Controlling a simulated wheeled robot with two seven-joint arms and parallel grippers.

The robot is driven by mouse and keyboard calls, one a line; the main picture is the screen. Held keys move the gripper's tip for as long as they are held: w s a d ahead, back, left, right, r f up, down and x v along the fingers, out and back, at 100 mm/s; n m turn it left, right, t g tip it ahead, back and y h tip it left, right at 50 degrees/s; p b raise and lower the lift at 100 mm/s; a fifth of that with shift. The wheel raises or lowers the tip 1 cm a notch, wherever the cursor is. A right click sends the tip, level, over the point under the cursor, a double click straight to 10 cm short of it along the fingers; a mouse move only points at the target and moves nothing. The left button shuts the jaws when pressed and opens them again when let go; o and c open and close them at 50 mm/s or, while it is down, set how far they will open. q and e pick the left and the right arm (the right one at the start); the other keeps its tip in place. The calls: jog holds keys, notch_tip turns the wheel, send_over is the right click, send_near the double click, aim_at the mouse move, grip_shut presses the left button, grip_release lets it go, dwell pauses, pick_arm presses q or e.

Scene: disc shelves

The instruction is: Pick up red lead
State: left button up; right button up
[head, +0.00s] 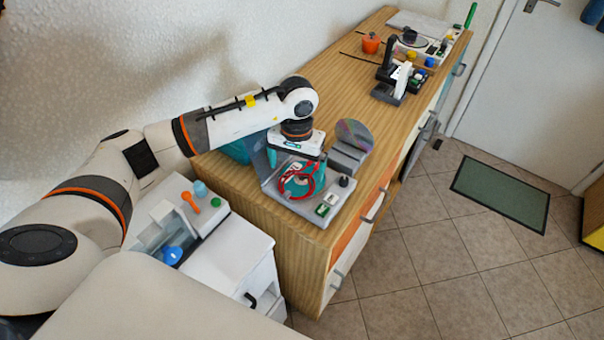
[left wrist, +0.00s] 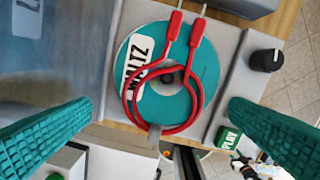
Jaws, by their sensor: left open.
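The red lead (head: 303,190) lies looped on a teal disc marked WALTZ, on the grey player at the near end of the wooden cabinet. In the left wrist view the lead (left wrist: 138,80) forms a loop, with two red plugs with metal tips at the top. The disc (left wrist: 207,68) shows beneath it. My left gripper (head: 297,168) hangs over the player. Its two teal fingers stand wide open on either side of the lead in the left wrist view (left wrist: 160,108), with nothing between them that I see gripped. My right gripper is not in view.
The player has a black knob (left wrist: 267,60) and a green PLAY button (left wrist: 228,138). A shiny disc (head: 354,133) stands in a grey holder behind it. A black device (head: 392,75) and an orange pot (head: 370,43) stand farther back. The cabinet top (head: 335,85) between is clear.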

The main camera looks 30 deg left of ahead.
aim_at(298, 180)
pick_arm(q)
jog(key=f, duration=0.1)
jog(key=f+p, duration=0.1)
jog(key=f, duration=0.1)
jog(key=shift+s+d+f, duration=0.2)
jog(key=shift+f, duration=0.2)
jog(key=shift+w+a, duration=0.1)
jog(key=shift+c, duration=0.9)
jog(key=c, duration=0.8)
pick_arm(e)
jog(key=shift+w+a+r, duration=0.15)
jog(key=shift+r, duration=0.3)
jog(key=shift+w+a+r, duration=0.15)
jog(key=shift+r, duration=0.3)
